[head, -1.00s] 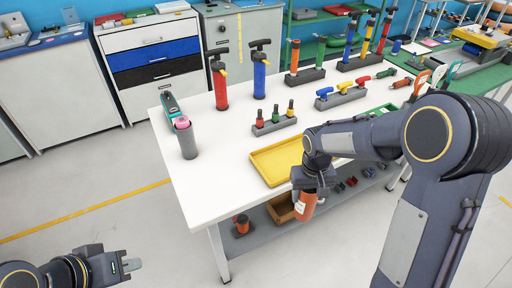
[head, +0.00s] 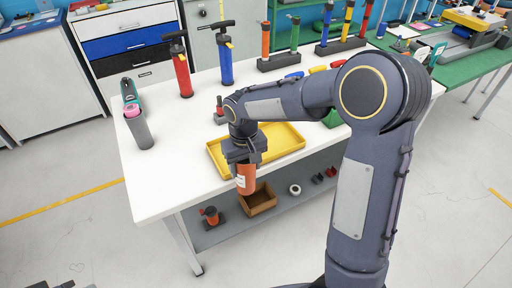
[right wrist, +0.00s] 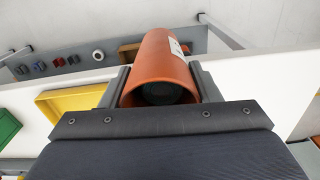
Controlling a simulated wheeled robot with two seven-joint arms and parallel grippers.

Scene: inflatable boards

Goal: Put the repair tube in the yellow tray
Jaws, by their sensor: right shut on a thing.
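The repair tube (head: 246,180) is an orange cylinder with a white label. My right gripper (head: 244,158) is shut on it and holds it hanging down, in front of the near edge of the white table. In the right wrist view the orange tube (right wrist: 165,65) lies between the two dark fingers (right wrist: 163,88), one on each side. The yellow tray (head: 282,137) is on the table just behind the gripper; my arm hides part of it. It also shows in the right wrist view (right wrist: 75,101). Only a sliver of my left arm shows at the bottom left edge, its jaws unclear.
On the white table (head: 175,190) stand a red pump (head: 182,72), a blue pump (head: 226,65) and a grey holder (head: 139,130). The shelf below bears a cardboard box (head: 258,200) and a white roll (head: 295,189). The table's front left is clear.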

